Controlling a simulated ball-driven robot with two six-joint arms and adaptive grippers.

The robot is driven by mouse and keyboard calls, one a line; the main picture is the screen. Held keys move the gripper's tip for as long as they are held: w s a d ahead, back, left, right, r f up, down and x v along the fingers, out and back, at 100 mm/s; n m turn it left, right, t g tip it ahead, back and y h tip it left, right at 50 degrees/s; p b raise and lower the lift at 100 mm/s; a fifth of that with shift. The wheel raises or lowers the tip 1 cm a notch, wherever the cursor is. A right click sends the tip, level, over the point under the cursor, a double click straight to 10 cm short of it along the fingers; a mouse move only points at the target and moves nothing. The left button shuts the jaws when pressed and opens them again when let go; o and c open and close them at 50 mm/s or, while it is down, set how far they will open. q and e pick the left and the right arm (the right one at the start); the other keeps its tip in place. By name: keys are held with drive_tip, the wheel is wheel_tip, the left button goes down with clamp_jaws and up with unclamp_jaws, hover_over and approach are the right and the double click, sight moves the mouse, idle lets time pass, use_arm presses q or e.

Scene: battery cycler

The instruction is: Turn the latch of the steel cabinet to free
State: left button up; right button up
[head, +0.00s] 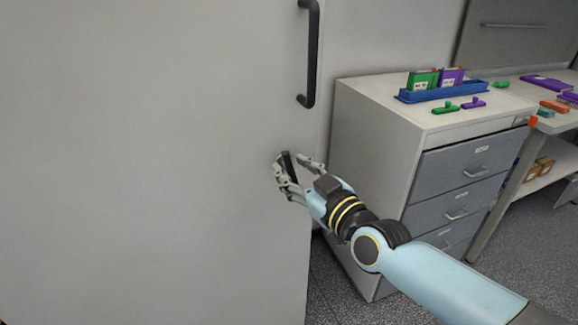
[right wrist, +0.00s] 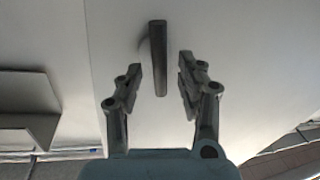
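The steel cabinet (head: 150,160) fills the left of the head view with a flat grey door. Its latch (head: 287,160) is a small dark lever low on the door, below the long handle. My right gripper (head: 296,166) is at the latch, its fingers partly hiding it. In the right wrist view the latch (right wrist: 158,58) is a dark bar, close to vertical in the picture. It lies between the fingertips of the open right gripper (right wrist: 159,75), with a gap on each side. My left gripper is in neither view.
A long dark bar handle (head: 312,55) is above the latch. A grey drawer unit (head: 375,150) stands right of the cabinet, with a blue tray (head: 440,94) and small green and purple parts on top. A bench (head: 555,118) is farther right. Speckled floor shows between them.

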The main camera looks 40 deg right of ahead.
drive_tip(key=shift+w, duration=1.1)
drive_tip(key=shift+c, duration=0.3)
drive_tip(key=shift+s+d, duration=0.1)
drive_tip(key=shift+d, duration=0.05)
clamp_jaws()
